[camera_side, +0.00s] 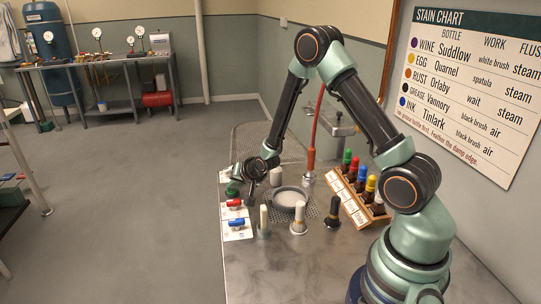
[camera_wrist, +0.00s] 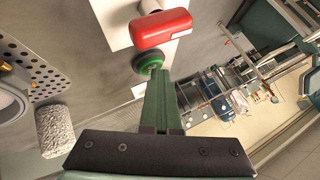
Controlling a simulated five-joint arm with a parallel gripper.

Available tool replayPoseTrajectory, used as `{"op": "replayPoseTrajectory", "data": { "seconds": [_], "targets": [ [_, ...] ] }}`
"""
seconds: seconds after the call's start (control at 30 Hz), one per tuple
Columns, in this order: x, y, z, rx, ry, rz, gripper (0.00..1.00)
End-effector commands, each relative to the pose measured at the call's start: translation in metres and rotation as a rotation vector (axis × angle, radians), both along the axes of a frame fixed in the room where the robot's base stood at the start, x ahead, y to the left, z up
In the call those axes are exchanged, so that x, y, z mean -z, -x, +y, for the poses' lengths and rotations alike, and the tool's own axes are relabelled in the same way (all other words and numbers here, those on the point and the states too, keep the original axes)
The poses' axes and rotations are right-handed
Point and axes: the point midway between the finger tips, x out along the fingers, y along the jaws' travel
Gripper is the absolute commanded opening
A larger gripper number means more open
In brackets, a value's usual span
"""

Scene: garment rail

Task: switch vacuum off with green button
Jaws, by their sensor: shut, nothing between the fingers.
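The green button (camera_side: 232,192) is a round knob on the left edge of the work table, behind a red-handled valve (camera_side: 235,203) and a blue-handled valve (camera_side: 237,224). In the wrist view the green button (camera_wrist: 146,66) sits below the large red handle (camera_wrist: 160,28). My gripper (camera_side: 236,182) is shut and empty, with its fingers pointing down close above the button. In the wrist view the closed fingertips (camera_wrist: 159,74) overlap the button's right edge. I cannot tell whether they touch it.
A perforated plate (camera_side: 312,211) with a round dish (camera_side: 289,197) lies right of the button. Upright brushes (camera_side: 298,217) stand in front. A wooden rack (camera_side: 352,205) holds several coloured-cap bottles. A stain chart (camera_side: 468,82) hangs on the wall. The front table surface is clear.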

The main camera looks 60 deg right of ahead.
Motion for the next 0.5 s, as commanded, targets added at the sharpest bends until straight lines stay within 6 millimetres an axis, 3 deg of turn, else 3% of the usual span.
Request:
{"op": "replayPoseTrajectory", "data": {
  "seconds": [0.5],
  "targets": [
    [-0.042, -0.001, -0.001, 0.002, 0.001, -0.006, 0.00]
  ]
}}
